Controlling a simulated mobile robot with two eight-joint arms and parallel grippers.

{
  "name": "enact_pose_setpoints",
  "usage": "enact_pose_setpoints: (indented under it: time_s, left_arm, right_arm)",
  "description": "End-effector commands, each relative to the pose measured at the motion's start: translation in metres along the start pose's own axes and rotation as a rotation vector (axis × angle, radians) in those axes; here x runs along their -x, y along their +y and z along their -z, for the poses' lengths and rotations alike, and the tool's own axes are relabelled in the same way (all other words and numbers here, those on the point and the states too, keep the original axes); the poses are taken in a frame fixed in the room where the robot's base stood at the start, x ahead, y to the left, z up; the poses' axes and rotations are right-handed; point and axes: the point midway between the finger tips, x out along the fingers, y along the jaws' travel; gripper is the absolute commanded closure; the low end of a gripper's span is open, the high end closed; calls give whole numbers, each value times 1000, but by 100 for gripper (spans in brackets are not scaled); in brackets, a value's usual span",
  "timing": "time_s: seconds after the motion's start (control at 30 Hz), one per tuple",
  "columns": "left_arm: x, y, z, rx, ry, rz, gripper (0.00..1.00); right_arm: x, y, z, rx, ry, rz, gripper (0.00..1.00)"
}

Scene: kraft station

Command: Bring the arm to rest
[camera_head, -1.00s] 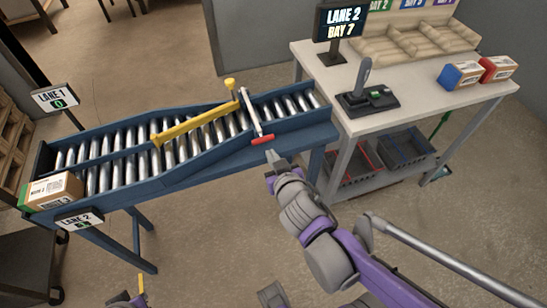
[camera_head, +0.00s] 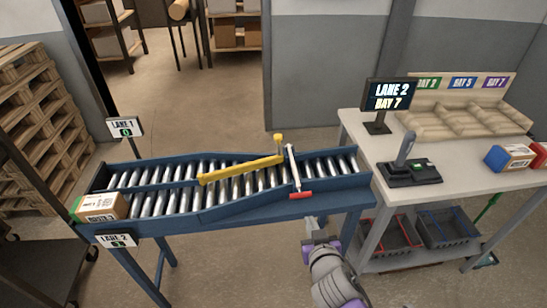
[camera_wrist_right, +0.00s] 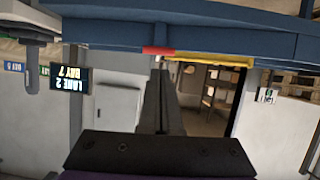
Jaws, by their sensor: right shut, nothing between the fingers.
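My right gripper (camera_head: 316,226) is in front of the conveyor's near edge, below the red-tipped handle, shut and empty. In the right wrist view its fingers (camera_wrist_right: 160,100) are together, with the blue conveyor frame (camera_wrist_right: 200,35) and the red handle tip (camera_wrist_right: 158,50) above them in the picture. The blue roller conveyor (camera_head: 285,209) carries a yellow diverter bar (camera_head: 240,169) and a white lever with a red grip (camera_head: 301,194). A cardboard box with green tape (camera_head: 101,207) sits at the conveyor's left end. My left gripper is not in view.
A white table (camera_head: 464,180) at the right holds a joystick box (camera_head: 410,172), a LANE 2 BAY 7 screen (camera_head: 389,94) and blue-ended (camera_head: 509,157) and red-ended boxes. Baskets (camera_head: 447,230) sit below. Pallets (camera_head: 40,130) stand at the left. Floor shows in front of the conveyor.

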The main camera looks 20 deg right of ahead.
Motion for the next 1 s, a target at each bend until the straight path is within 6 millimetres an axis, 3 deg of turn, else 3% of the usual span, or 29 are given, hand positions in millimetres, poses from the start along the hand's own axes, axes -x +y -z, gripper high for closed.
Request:
enact_pose_setpoints:
  time_s: [0.13,0.23,0.4,0.6,1.0]
  left_arm:
    - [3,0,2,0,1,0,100]
    - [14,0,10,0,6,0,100]
    - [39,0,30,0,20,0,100]
    - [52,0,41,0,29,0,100]
    - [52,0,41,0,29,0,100]
  right_arm:
    - [3,1,-1,0,-24,-5,100]
    - [16,2,-8,8,-137,-16,100]
    - [62,-15,-36,58,-451,62,100]
    - [107,-41,-55,115,-665,210,100]
    - [109,-42,-56,116,-672,217,100]
